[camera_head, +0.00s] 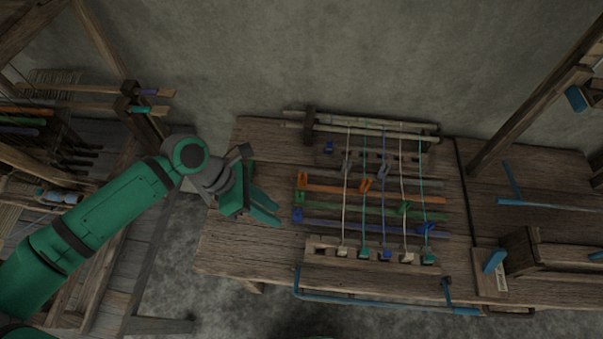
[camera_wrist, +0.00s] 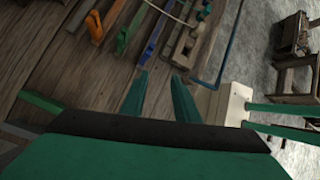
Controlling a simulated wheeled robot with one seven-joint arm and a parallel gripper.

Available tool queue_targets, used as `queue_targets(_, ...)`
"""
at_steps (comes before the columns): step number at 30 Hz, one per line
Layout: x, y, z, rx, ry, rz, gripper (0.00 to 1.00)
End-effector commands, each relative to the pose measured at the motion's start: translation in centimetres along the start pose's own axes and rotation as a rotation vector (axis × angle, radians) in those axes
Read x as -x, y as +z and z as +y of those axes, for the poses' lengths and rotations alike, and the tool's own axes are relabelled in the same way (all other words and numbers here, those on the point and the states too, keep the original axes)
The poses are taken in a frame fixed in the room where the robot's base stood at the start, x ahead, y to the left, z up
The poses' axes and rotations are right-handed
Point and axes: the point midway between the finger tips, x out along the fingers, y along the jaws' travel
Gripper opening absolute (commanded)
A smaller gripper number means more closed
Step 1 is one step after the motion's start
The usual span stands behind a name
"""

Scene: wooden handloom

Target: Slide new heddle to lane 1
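Grey, orange (camera_head: 330,187), green (camera_head: 345,207) and blue (camera_head: 350,228) bars lie across the loom bench as lanes. Small hooked pieces sit along them: a grey one (camera_head: 347,168), an orange one (camera_head: 365,184), a green one (camera_head: 404,208) and a blue one (camera_head: 424,229). Which piece is the new heddle, and which lane is numbered 1, I cannot tell. My gripper (camera_head: 276,215) is left of the bars' left ends, above the bench, apart from them. In the wrist view its two fingers (camera_wrist: 160,82) stand apart with nothing between them.
Several upright strings (camera_head: 345,200) cross the bars to a wooden block (camera_head: 335,260) at the front. A blue rod (camera_head: 380,305) runs along the front edge. A loom frame with shelves stands at left, a wooden box (camera_head: 550,250) at right. Bare bench (camera_head: 240,260) lies below my gripper.

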Motion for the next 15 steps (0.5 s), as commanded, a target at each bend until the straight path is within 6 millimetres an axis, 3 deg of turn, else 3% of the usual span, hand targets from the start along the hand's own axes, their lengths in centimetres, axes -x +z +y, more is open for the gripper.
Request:
queue_targets(1, -0.6, -1.6, -1.7, 0.099, -0.015, -0.054, 0.28)
queue_targets(6, -2.7, -4.2, -7.1, 0.432, -0.075, -0.256, 0.28)
queue_targets(15, -5.2, -4.8, -14.3, 1.029, -0.184, -0.661, 0.28)
